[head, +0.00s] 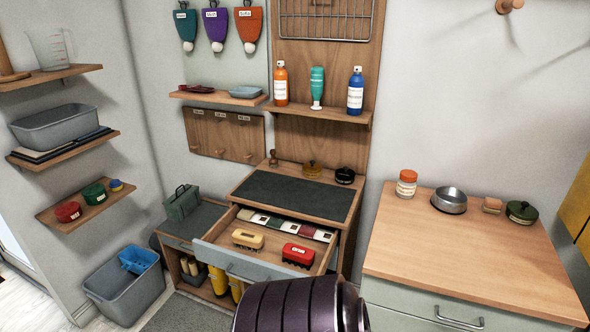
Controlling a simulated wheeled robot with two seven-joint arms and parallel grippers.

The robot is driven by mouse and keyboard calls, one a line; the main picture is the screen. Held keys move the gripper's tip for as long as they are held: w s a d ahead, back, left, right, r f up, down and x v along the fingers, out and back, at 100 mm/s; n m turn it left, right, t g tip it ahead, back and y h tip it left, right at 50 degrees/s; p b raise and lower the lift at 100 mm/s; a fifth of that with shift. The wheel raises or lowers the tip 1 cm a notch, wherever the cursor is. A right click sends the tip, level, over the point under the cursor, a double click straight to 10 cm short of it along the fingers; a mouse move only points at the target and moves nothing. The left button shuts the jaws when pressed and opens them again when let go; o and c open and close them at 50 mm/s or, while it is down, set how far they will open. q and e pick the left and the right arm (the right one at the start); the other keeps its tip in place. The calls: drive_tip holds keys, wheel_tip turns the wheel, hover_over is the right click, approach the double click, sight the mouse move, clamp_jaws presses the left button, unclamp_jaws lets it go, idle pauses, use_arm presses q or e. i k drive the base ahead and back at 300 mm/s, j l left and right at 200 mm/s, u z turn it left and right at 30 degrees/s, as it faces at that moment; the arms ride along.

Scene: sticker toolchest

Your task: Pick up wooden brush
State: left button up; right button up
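The right counter (450,260) also bears an orange-lidded jar (406,184), the metal bowl (449,200) and the green tin (521,212); its front is clear. The open drawer juts out from the middle cabinet. A grey bin (110,293) stands on the floor at left.

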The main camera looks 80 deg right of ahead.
sight(242, 238)
drive_tip(key=z, duration=2.2)
drive_tip(key=j+z, duration=0.15)
drive_tip(key=i+l, duration=0.05)
